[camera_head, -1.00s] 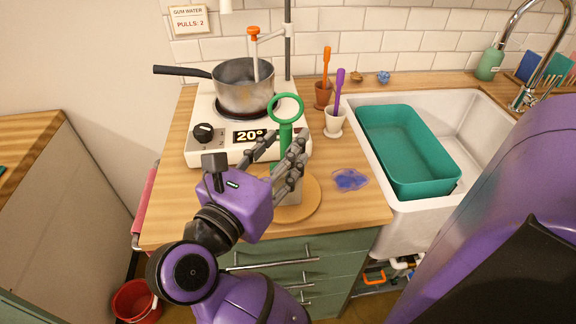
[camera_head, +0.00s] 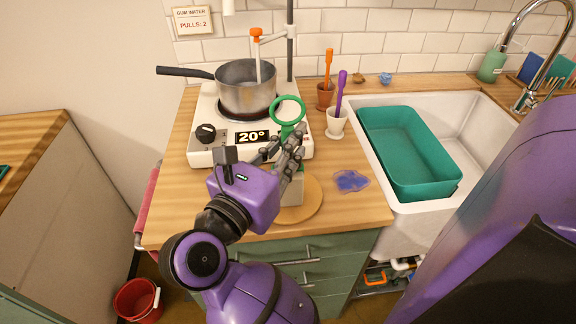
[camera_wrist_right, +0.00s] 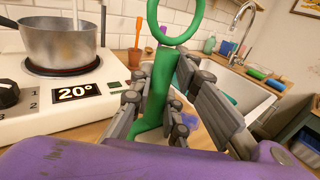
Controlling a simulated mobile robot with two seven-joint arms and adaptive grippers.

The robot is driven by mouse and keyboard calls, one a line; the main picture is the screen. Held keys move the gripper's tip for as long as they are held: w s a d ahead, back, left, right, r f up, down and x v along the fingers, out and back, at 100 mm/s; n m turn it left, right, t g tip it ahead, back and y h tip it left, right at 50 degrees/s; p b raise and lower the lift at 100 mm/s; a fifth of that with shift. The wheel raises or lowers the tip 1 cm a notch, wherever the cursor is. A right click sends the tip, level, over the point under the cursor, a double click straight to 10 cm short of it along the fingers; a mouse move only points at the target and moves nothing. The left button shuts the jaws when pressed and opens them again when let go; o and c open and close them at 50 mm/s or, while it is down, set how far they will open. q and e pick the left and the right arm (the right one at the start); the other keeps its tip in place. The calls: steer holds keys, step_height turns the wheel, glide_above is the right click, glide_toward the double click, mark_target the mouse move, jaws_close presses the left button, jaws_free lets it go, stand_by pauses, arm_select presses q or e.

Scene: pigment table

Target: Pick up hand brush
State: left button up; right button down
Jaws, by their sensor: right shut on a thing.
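The hand brush (camera_head: 288,110) appears to be the green upright thing with a ring at its top; its handle also shows in the wrist view (camera_wrist_right: 168,85). Its lower end meets a pale grey block (camera_head: 291,190) on a round wooden board (camera_head: 312,203); I cannot tell whether the block is bristles or a stand. My right gripper (camera_head: 283,150) is shut on the green handle below the ring, one finger on each side in the wrist view (camera_wrist_right: 160,105). The fingers hide part of the handle. My left gripper is not in view.
A hot plate (camera_head: 205,152) with a saucepan (camera_head: 246,92) stands behind left. Two small pots, terracotta (camera_head: 325,97) and white (camera_head: 337,125), hold tools behind right. A blue splotch (camera_head: 351,181) lies right of the board. A sink holds a teal tub (camera_head: 410,150).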

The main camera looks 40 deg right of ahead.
step_height(320, 180, up, 10)
steer(key=shift+r+p, duration=0.1)
steer(key=shift+p, duration=0.2)
stand_by(0.6)
